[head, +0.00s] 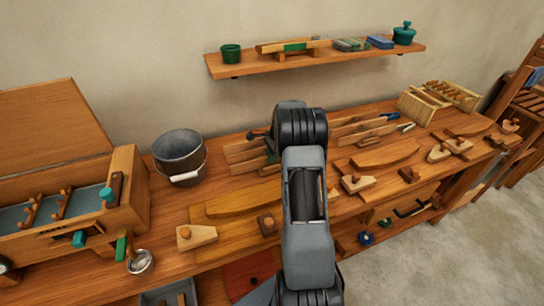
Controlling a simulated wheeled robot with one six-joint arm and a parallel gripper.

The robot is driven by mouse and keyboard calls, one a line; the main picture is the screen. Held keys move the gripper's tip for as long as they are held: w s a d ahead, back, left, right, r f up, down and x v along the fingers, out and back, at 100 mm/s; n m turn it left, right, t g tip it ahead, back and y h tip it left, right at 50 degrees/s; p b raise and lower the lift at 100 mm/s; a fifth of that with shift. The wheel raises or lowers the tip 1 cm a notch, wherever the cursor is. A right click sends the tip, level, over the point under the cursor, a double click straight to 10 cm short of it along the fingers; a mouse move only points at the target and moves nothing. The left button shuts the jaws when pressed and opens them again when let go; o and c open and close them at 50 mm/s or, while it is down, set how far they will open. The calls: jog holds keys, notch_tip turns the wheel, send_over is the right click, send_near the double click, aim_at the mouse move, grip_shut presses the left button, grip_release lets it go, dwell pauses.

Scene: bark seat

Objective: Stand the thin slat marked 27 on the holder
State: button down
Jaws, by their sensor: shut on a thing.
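My arm rises through the middle of the head view and hides the bench behind it. My gripper is hidden behind the arm, so its hold cannot be seen. Several thin wooden slats (243,156) lie on the bench just left of the arm's black joint, and more slats (362,134) lie to its right. No number 27 can be read on any of them. I cannot tell which thing is the holder. A low wooden stand with a slat across it (294,52) sits on the wall shelf.
A grey bucket (180,158) and a wooden chest (125,190) stand on the left. The wall shelf (350,55) also holds green pots. Wooden crates (418,107) stand at the back right. Planes and shaped boards (385,152) cover much of the bench.

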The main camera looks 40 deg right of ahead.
jog(key=shift+f, duration=0.3)
dwell(0.4)
jog(key=c, duration=1.1)
grip_release()
jog(key=shift+r, duration=0.15)
jog(key=shift+r+p, duration=3.85)
jog(key=shift+r, duration=1.55)
